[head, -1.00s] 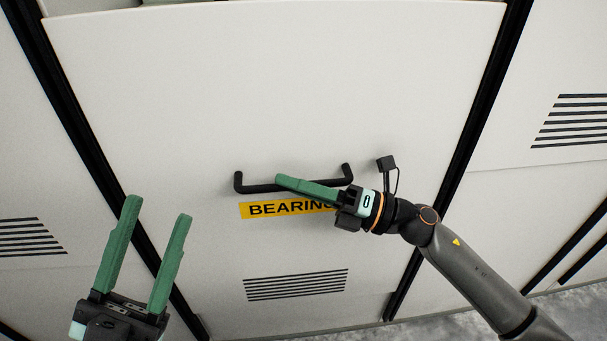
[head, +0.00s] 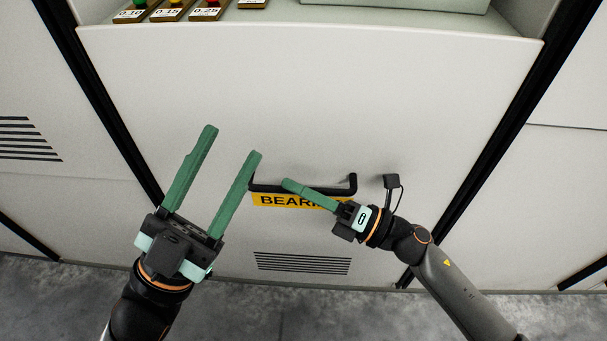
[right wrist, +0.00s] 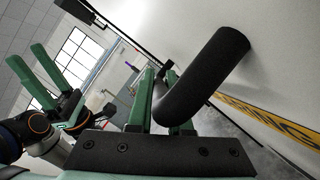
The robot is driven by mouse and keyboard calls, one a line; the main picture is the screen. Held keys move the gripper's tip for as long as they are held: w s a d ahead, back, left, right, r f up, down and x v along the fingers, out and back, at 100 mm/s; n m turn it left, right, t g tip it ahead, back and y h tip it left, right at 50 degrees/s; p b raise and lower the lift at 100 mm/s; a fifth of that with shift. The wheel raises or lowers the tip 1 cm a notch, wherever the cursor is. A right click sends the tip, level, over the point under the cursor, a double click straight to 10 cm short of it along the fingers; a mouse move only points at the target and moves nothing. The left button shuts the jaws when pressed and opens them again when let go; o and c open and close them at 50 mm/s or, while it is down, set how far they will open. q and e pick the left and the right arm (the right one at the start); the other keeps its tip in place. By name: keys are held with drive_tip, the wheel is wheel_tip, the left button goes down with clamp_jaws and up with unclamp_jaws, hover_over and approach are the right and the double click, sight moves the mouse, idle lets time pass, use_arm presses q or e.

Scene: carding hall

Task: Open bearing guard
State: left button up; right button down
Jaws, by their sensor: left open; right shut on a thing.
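The bearing guard (head: 310,100) is a large pale panel with a black bar handle (head: 353,183), a yellow label partly hidden by my right gripper, and a slotted vent below. My right gripper (head: 288,184) is shut on the handle; its green fingers cross the bar. In the right wrist view the thick black handle (right wrist: 205,78) rises from the panel beside the green fingers. My left gripper (head: 232,142) is open and empty, to the left of the handle, with its fingers pointing up in the picture. I cannot tell whether the guard stands ajar.
A small black fitting (head: 391,182) with a thin curved cable shows right of the handle. Above the panel, a ledge holds small blocks (head: 170,14) with number labels and a grey-green box (head: 400,5). Grey floor (head: 300,315) lies below.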

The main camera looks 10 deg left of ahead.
drive_tip(key=shift+f, duration=0.35)
drive_tip(key=c, duration=0.8)
unclamp_jaws()
drive_tip(key=shift+r, duration=0.1)
drive_tip(key=shift+c, duration=0.2)
drive_tip(key=shift+d, duration=0.15)
drive_tip(key=p+v, duration=0.1)
drive_tip(key=v, duration=1.1)
drive_tip(key=shift+p, duration=0.4)
drive_tip(key=shift+s+d, duration=0.1)
drive_tip(key=shift+s, duration=0.05)
